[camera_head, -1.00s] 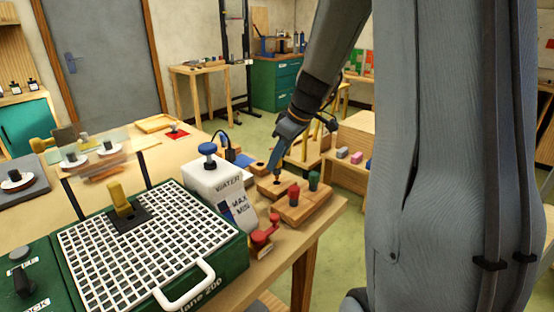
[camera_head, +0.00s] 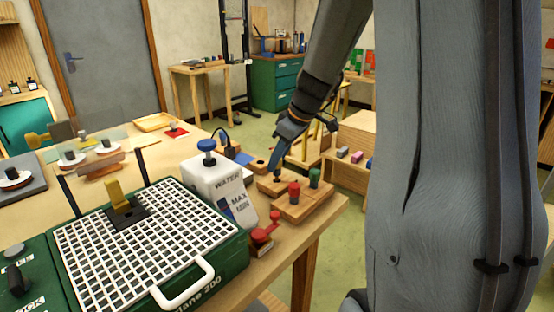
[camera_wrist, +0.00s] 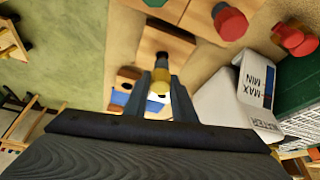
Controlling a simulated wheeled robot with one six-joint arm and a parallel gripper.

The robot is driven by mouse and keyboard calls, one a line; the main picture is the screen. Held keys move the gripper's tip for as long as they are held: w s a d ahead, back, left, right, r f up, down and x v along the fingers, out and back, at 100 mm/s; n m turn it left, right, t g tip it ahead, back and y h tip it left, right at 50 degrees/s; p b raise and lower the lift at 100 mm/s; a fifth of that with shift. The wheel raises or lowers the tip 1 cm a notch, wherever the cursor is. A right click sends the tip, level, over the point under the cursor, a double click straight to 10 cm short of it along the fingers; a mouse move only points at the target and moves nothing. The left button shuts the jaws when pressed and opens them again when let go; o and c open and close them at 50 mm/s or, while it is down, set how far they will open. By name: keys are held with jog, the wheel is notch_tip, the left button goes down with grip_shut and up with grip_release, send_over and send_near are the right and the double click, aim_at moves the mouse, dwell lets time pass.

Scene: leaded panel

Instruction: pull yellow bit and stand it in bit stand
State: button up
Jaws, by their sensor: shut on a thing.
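My gripper (camera_wrist: 163,90) is shut on the yellow bit (camera_wrist: 160,84), whose yellow part shows between the fingers in the wrist view, with a black part (camera_wrist: 162,60) beyond it. In the head view my gripper (camera_head: 279,168) is above the small wooden block (camera_head: 268,187) at the table's right end; the yellow of the bit is hidden there. Whether the bit's lower end is clear of that block I cannot tell. Beside it is a wooden block (camera_head: 311,208) carrying a red bit (camera_head: 294,191) and a green bit (camera_head: 315,178). Which block is the bit stand is not clear.
A red-topped item (camera_head: 265,234) is in front. The green grinder (camera_head: 215,262) with its white grid and a yellow piece (camera_head: 118,195) fills the left foreground. The table edge is close at right.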

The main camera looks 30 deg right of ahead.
jog(key=shift+f+b, duration=0.95)
jog(key=shift+f, duration=0.1)
jog(key=o, duration=1.1)
jog(key=shift+r, duration=0.1)
jog(key=b+v, duration=0.1)
jog(key=v, duration=0.6)
jog(key=shift+s+d+r, duration=0.1)
jog(key=shift+s+r, duration=0.1)
jog(key=shift+r, duration=0.1)
